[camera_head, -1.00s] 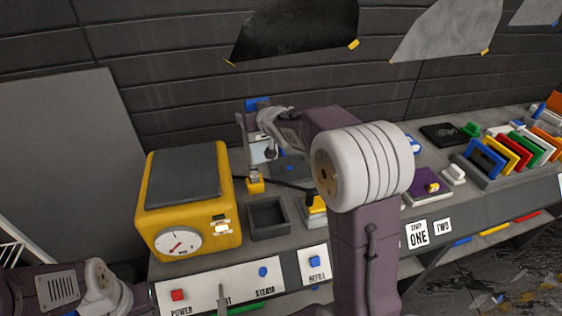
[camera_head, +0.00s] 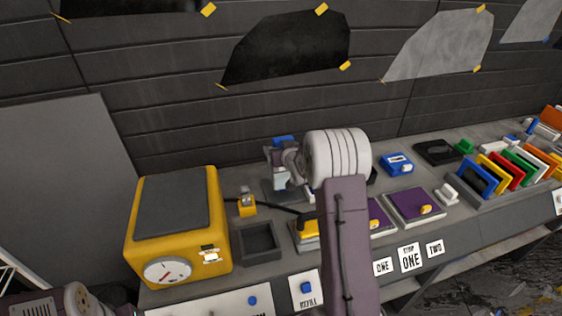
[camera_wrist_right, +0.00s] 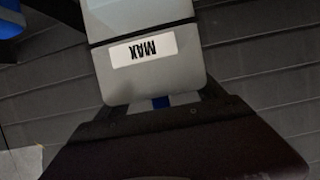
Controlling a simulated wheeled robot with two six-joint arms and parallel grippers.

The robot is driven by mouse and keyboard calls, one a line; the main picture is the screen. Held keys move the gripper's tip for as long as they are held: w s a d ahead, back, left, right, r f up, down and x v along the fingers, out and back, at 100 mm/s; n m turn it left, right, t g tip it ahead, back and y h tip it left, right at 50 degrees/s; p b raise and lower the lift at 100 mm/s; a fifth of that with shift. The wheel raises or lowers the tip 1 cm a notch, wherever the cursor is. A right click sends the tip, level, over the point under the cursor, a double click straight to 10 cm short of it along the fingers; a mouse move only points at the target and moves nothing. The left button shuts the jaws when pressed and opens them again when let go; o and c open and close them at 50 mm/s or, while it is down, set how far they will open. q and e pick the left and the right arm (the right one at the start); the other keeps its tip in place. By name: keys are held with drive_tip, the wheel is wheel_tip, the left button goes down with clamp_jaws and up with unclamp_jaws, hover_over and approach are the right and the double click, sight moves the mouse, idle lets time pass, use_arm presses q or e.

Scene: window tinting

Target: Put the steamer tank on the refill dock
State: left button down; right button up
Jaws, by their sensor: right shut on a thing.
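In the right wrist view, the tank (camera_wrist_right: 148,55) fills the upper middle and shows a white MAX label. My left gripper is out of view; only part of that arm shows at bottom left.
A yellow steamer box (camera_head: 222,225) with a dial stands left. An empty dark tray (camera_head: 257,242) and a yellow-handled tool (camera_head: 306,232) lie in front of the tank. Purple pads (camera_head: 410,203) and coloured cards lie right.

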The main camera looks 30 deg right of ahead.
drive_tip(key=shift+a+f, duration=0.1)
drive_tip(key=shift+f, duration=0.05)
wheel_tip(320, 180, down, 3)
drive_tip(key=shift+f, duration=0.15)
drive_tip(key=shift+s+f, duration=0.1)
drive_tip(key=o, duration=2)
drive_tip(key=shift+o, duration=0.2)
drive_tip(key=b+v, duration=0.1)
drive_tip(key=v, duration=1.1)
drive_tip(key=shift+b, duration=0.4)
drive_tip(key=shift+s+a, duration=0.1)
